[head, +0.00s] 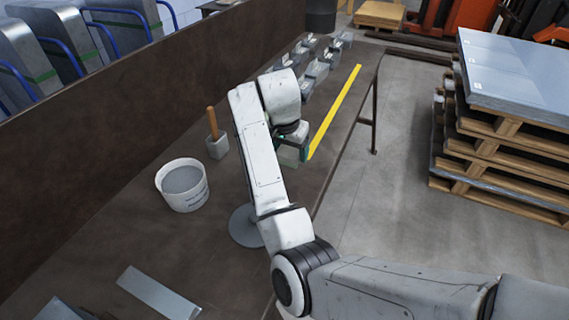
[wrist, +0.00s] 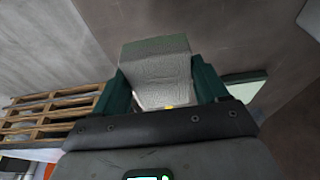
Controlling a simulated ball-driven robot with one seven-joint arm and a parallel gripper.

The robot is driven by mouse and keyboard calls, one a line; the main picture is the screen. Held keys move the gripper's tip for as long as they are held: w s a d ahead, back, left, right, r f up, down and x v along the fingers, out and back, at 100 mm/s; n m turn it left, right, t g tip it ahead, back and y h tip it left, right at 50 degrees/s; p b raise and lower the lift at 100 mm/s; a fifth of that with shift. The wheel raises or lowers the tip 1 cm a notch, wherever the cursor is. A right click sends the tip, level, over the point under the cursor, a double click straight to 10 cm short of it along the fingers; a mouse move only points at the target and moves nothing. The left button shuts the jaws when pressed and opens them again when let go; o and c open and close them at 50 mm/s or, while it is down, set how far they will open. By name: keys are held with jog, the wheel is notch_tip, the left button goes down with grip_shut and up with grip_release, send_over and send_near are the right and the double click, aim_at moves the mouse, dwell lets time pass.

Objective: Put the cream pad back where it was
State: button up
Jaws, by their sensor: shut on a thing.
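My gripper (head: 294,140) is over the brown bench, near its right edge by the yellow strip. In the wrist view its two dark green fingers (wrist: 160,80) are shut on a pale grey-beige block with a textured face, which looks like the cream pad (wrist: 158,62). The fingers press on its left and right sides. In the head view the arm and gripper hide most of the held pad. I cannot tell whether it touches the bench. A pale flat patch (wrist: 246,86) shows behind the right finger in the wrist view; I cannot tell what it is.
A white bucket (head: 183,190) and a wooden-handled mallet (head: 215,140) stand left of the arm. Several grey metal blocks (head: 318,70) sit at the bench's far end. A sheet strip (head: 158,293) lies in front. A yellow strip (head: 335,110) runs along the right. Stacked pallets (head: 500,145) stand beyond.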

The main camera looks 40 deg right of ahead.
aim_at(285, 153)
jog(key=w+f, duration=0.1)
jog(key=f, duration=0.1)
jog(key=w+d+f, duration=0.1)
jog(key=w+f, duration=0.1)
jog(key=shift+d+f, duration=0.15)
jog(key=shift+d, duration=0.05)
jog(key=shift+w+f, duration=0.15)
jog(key=shift+f, duration=1.55)
jog(key=shift+f, duration=0.15)
jog(key=o, duration=1)
jog(key=v, duration=1.2)
jog(key=shift+d, duration=0.1)
